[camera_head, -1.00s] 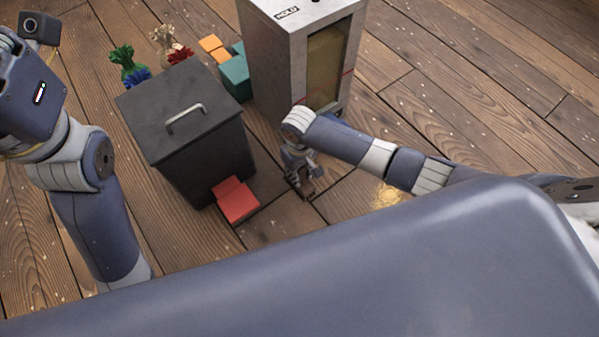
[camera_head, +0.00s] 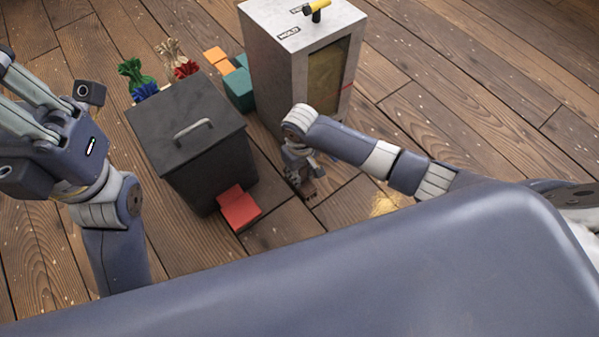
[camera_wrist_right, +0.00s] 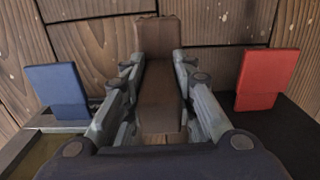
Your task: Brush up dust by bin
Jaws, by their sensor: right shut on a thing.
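The dark lidded bin (camera_head: 190,130) stands on the floor left of centre, with a red pedal (camera_head: 239,208) at its foot. My right gripper (camera_head: 305,188) is low, between the bin and the metal cabinet. In the right wrist view, its fingers are shut on a brown block-like thing (camera_wrist_right: 160,85), perhaps a brush; its lower end is hard to make out. A red plate (camera_wrist_right: 268,75) and a blue plate (camera_wrist_right: 57,85) flank it. A golden patch (camera_head: 385,204) on the floor may be dust or light. My left gripper (camera_head: 22,92) is at the upper left, its fingertips cut off.
The metal cabinet (camera_head: 275,75), with a glazed front and yellow-black handle (camera_head: 318,8), stands behind my right gripper. Teal (camera_head: 238,92) and orange (camera_head: 214,54) blocks and tied sacks (camera_head: 135,73) sit behind the bin. Plank floor at the right is open, with pale specks.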

